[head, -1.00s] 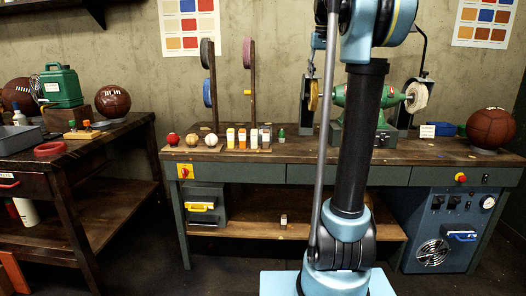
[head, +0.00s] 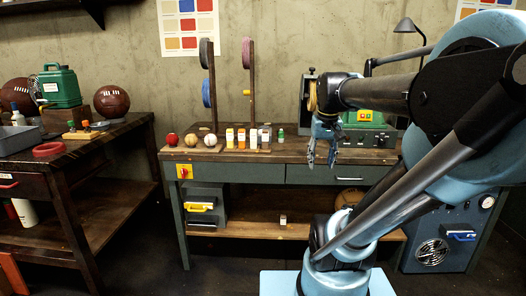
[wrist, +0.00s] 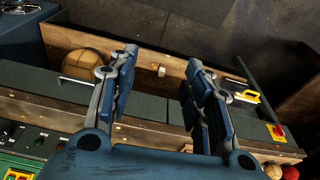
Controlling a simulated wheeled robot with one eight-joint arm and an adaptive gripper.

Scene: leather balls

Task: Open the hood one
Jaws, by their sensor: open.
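No part is plainly marked as a hood. My gripper (head: 322,150) is open and empty, fingers pointing down in front of the workbench (head: 225,152). In the wrist view my gripper (wrist: 160,72) has its two fingers apart, with the bench's grey drawer fronts (wrist: 150,104) behind them. The grey drawer front also shows in the head view (head: 245,174) and looks shut. A grey box with a yellow handle (head: 201,207) is under the bench at left; its handle shows in the wrist view (wrist: 247,97). A green machine (head: 366,134) stands on the bench behind my gripper.
A red ball (head: 172,139), a pale ball (head: 191,140) and several small bottles stand on the bench. A tan ball (head: 349,198) is on the lower shelf. A blue-grey cabinet (head: 440,245) is at right, partly behind my arm. A side table (head: 85,150) is at left.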

